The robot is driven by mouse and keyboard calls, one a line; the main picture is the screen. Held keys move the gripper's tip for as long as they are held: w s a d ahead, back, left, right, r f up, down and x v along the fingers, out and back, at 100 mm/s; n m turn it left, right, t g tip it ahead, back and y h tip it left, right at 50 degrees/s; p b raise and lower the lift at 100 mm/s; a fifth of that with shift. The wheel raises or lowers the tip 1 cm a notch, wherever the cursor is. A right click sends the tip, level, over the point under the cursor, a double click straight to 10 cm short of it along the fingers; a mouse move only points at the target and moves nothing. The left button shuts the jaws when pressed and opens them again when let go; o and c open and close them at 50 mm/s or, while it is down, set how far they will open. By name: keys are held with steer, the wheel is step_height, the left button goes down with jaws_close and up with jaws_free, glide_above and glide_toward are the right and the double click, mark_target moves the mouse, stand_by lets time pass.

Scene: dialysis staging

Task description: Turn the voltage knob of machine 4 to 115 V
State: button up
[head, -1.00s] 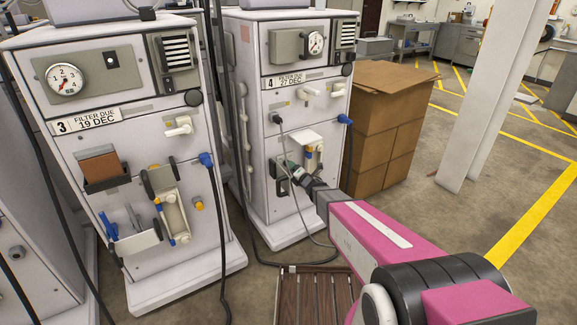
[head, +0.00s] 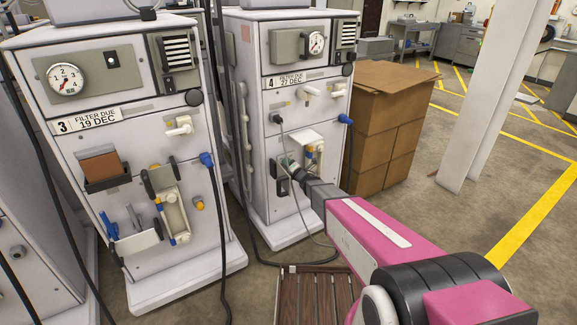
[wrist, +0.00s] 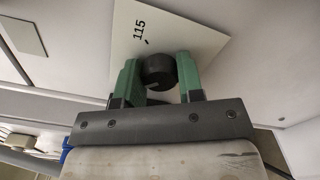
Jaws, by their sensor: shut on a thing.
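Machine 4 (head: 283,90) stands upright in the middle of the head view, with a "4" label and a round gauge on its front. My gripper (wrist: 160,74) has its green fingers on both sides of the black round voltage knob (wrist: 158,70), shut on it. The knob sits on a pale square plate (wrist: 185,28) printed "115" with a short dark tick below the number. A faint light mark shows on the knob, but I cannot tell its setting. In the head view my gripper (head: 289,166) is at the machine's lower front and hides the knob.
Machine 3 (head: 130,80) stands close on the left. Cardboard boxes (head: 385,125) are stacked right of machine 4. A hose hangs beside my gripper from the panel. A slatted wooden platform (head: 318,290) lies on the floor below my arm.

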steer(key=shift+m, duration=0.3)
steer(key=m, duration=1.3)
steer(key=shift+m, duration=2.1)
steer(key=shift+f, duration=0.1)
steer(key=o, duration=0.9)
